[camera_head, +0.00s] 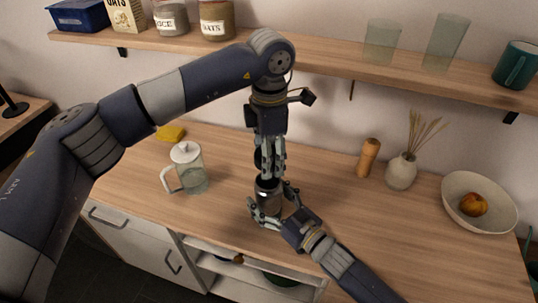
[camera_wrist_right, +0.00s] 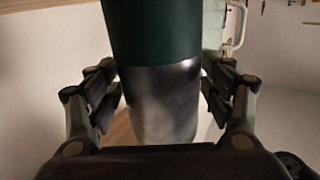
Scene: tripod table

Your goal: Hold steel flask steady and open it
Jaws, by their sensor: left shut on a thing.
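The steel flask (camera_head: 268,196) stands upright at the front middle of the wooden counter. My right gripper (camera_head: 271,208) reaches in from the lower right with a finger on either side of its body. My left gripper (camera_head: 268,172) points straight down from above and is shut on the flask's lid. The fingers hide most of the lid.
A glass pitcher (camera_head: 190,170) with a white lid stands left of the flask. A pepper mill (camera_head: 368,157), a vase (camera_head: 401,172) and a bowl (camera_head: 451,205) with fruit stand to the right. A shelf (camera_head: 330,66) with jars and glasses runs behind my left arm.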

